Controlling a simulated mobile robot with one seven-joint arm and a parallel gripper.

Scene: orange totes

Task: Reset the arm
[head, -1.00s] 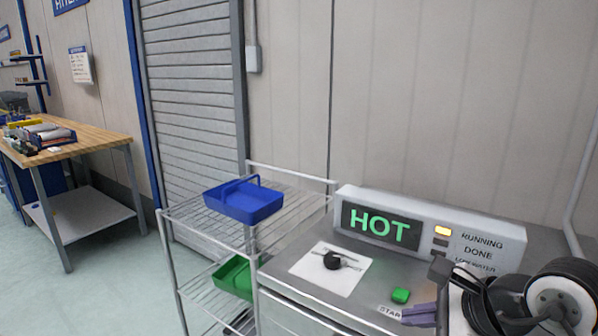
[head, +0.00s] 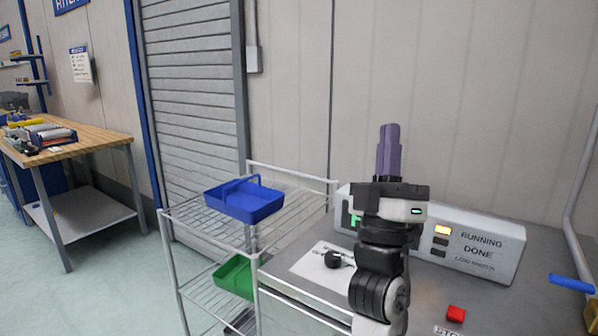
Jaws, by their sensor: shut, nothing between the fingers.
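My gripper (head: 389,132) is upright near the middle of the head view, with its purple fingers together and pointing up, nothing between them. My arm rises below it from the bottom edge. It stands in front of the white control panel (head: 470,238) and hides most of its green-lettered display. The amber light beside RUNNING is lit. A red button (head: 456,313) with a partly cut-off label lies on the grey worktop (head: 425,290) at the lower right.
A wire rack (head: 290,199) at left centre holds a blue tray (head: 245,203) above and a green tray (head: 233,277) below. A black knob (head: 333,259) sits on a white plate. A blue handle (head: 571,283) is at right. A wooden workbench (head: 85,150) stands far left.

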